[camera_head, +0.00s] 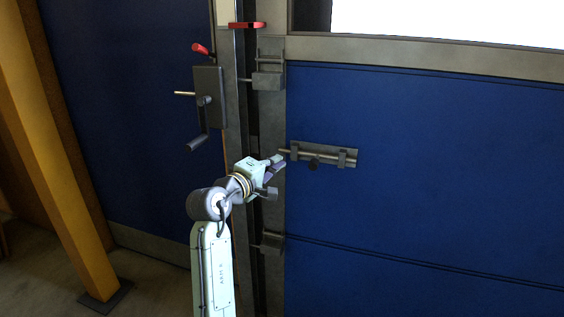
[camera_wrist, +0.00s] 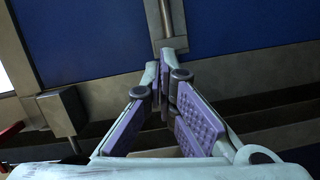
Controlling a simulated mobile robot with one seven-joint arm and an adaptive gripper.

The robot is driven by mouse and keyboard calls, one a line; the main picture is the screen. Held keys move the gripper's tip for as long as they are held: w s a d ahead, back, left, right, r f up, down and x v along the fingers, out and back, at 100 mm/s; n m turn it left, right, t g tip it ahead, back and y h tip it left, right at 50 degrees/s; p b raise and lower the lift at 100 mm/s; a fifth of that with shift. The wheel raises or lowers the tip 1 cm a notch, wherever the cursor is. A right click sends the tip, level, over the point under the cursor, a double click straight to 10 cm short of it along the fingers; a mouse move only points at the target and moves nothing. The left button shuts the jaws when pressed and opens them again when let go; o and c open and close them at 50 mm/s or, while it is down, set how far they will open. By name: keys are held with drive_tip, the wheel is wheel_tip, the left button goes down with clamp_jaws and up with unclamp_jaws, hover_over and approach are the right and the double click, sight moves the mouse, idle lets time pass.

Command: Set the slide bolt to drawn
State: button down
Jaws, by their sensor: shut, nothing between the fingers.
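The slide bolt (camera_head: 327,154) is a grey horizontal rod on a plate with two brackets, on the blue panel right of the frame post. Its dark round knob (camera_head: 313,164) hangs below the rod between the brackets. My gripper (camera_head: 282,160) is at the left end of the bolt, left of the knob. Its fingers are shut and empty. In the wrist view my gripper (camera_wrist: 165,72) points at the end of the bolt (camera_wrist: 166,43), which runs up out of the picture. The knob is not visible there. I cannot tell whether the fingertips touch the bolt.
A dark box with a crank handle (camera_head: 208,98) and a red knob (camera_head: 200,48) sit left of the post. A red handle (camera_head: 247,25) is at the top. Latch blocks (camera_head: 268,80) stand on the frame. A yellow post (camera_head: 55,150) rises at far left.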

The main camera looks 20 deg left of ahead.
drive_tip(key=v, duration=0.3)
drive_tip(key=b+v, duration=0.1)
drive_tip(key=v, duration=0.1)
drive_tip(key=shift+s+d, duration=0.15)
drive_tip(key=shift+s, duration=0.3)
